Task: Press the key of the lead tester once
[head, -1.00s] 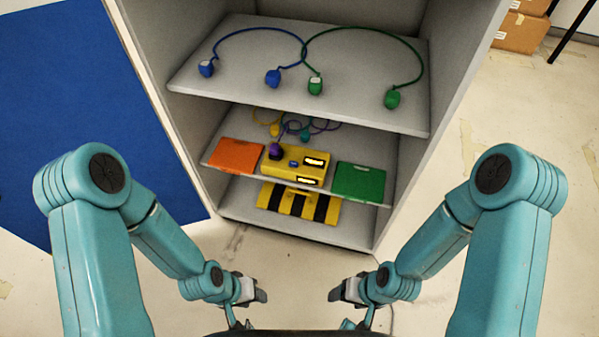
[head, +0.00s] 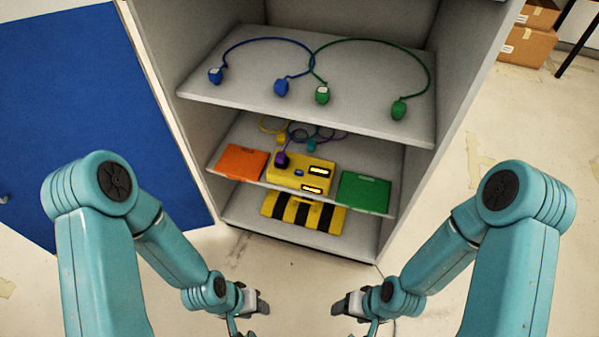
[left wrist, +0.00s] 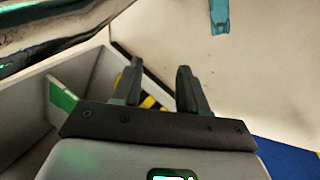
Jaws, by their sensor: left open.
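The lead tester (head: 318,171) is a yellow box on the middle shelf of the cabinet. A small blue key (head: 299,173) shows on its top, with lit displays on its top and front. A purple plug (head: 282,160) stands at the box's left side; I cannot tell whether it is seated. My left gripper (head: 262,303) is in front of and below the cabinet, well apart from the tester. In the left wrist view its two dark fingers (left wrist: 158,82) are apart with nothing between them. My right gripper (head: 338,305) is also low in front, and its jaws are too small to judge.
An orange plate (head: 242,162) and a green plate (head: 364,193) flank the tester. Blue leads (head: 281,88) and green leads (head: 322,95) lie on the shelf above. A yellow-black striped panel (head: 302,214) is below. A blue door (head: 90,100) stands at left. The floor before the cabinet is clear.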

